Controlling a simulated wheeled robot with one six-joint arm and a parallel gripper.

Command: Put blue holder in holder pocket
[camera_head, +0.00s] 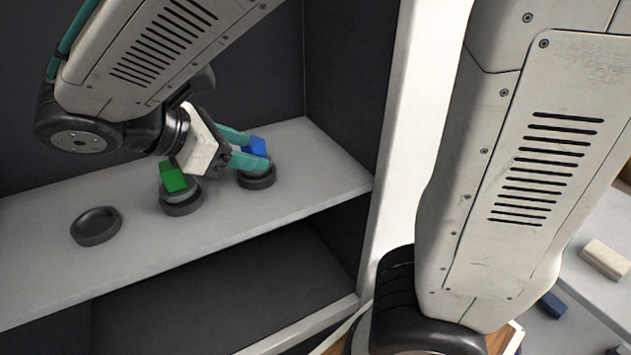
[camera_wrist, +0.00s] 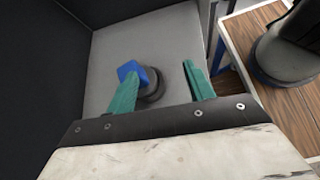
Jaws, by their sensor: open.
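The blue holder (camera_head: 256,146) stands at a round dark holder pocket (camera_head: 258,180) near the right end of the grey shelf. In the wrist view the blue holder (camera_wrist: 131,70) looks tilted, and the dark round pocket (camera_wrist: 154,86) shows beside and below it. I cannot tell how deep it sits. My gripper (camera_head: 256,151) is open, with its teal fingers around or close beside the blue holder. In the wrist view my gripper (camera_wrist: 160,71) has its left finger overlapping the holder, while the right finger is well apart. The holder's lower part is partly hidden.
A green holder (camera_head: 173,177) stands in another round pocket (camera_head: 181,203) just left of my gripper. An empty round pocket (camera_head: 96,226) is farther left. A dark back wall (camera_head: 345,85) and a white side panel bound the shelf (camera_head: 225,218). Blocks lie on a table at right.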

